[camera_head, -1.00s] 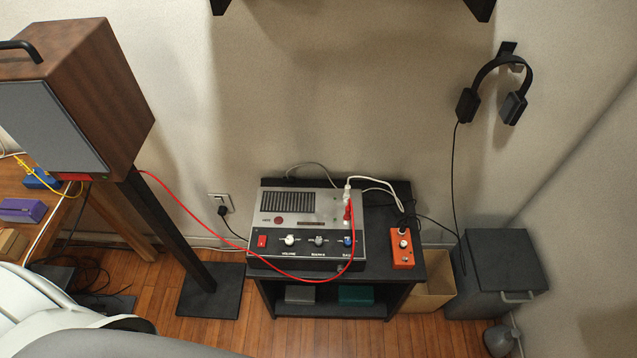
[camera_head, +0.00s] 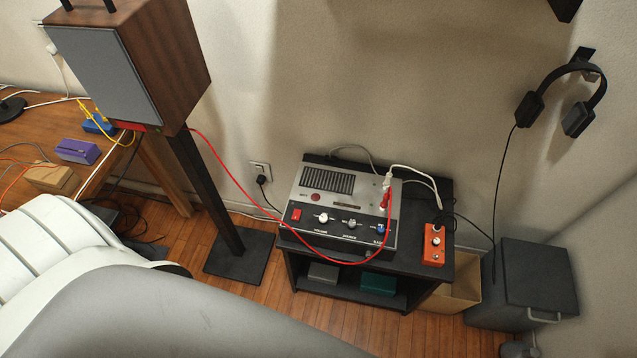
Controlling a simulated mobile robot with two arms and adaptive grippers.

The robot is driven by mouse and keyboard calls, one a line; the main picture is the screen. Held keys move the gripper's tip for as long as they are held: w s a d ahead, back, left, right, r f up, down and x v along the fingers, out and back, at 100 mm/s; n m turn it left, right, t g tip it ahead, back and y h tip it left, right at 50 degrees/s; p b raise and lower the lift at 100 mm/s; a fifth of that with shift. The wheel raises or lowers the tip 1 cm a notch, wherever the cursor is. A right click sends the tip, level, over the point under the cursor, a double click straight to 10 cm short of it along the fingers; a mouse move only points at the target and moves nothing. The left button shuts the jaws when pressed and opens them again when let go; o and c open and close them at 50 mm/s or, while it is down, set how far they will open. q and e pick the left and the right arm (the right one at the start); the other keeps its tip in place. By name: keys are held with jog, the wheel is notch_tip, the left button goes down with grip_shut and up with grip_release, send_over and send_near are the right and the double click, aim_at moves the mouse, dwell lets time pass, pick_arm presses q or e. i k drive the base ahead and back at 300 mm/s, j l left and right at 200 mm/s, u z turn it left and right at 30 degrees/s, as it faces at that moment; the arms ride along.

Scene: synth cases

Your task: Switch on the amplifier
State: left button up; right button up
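The amplifier (camera_head: 341,208) is a silver and black box on top of a low black stand, right of the picture's middle. Its sloped front has a red switch (camera_head: 296,215) at the left end and several knobs in a row to the right of it. A red cable and a white cable plug into its top right. I cannot tell the switch's position. A large white and grey arm part of mine fills the lower left. Neither gripper shows in the view.
A wooden speaker (camera_head: 170,60) stands on a black post left of the amplifier, and its red cable (camera_head: 222,163) droops across the amplifier's front. An orange pedal (camera_head: 434,244) sits right of the amplifier. A dark bin (camera_head: 530,280) stands at right. Headphones (camera_head: 577,120) hang on the wall.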

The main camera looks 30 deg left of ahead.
aim_at(297, 214)
jog(key=k+u, duration=0.2)
jog(key=u, duration=0.8)
